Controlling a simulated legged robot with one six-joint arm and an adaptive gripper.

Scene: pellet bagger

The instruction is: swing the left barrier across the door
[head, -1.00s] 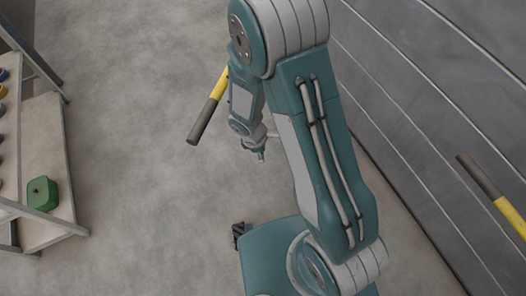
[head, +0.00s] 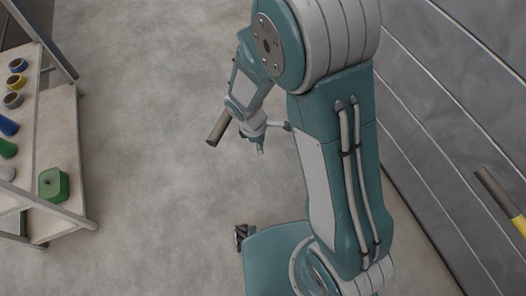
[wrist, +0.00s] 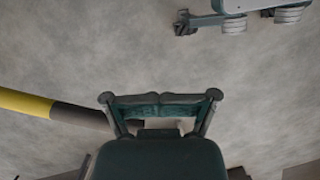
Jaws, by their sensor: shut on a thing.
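The left barrier is a yellow bar with a dark end; its dark end (head: 218,128) sticks out left of my wrist in the head view, the rest hidden behind my arm. In the wrist view the bar (wrist: 75,115) comes in from the left, yellow then dark, and reaches my gripper. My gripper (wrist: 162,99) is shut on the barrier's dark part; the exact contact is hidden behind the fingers. My gripper also shows small in the head view (head: 268,138). I cannot make out the door for certain.
A second yellow bar with a dark end (head: 496,190) is at the right, by the grey panelled wall (head: 440,110). A shelf stand (head: 58,110) at the left holds a green box (head: 53,184) and several coloured items. The concrete floor (head: 160,200) between is clear.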

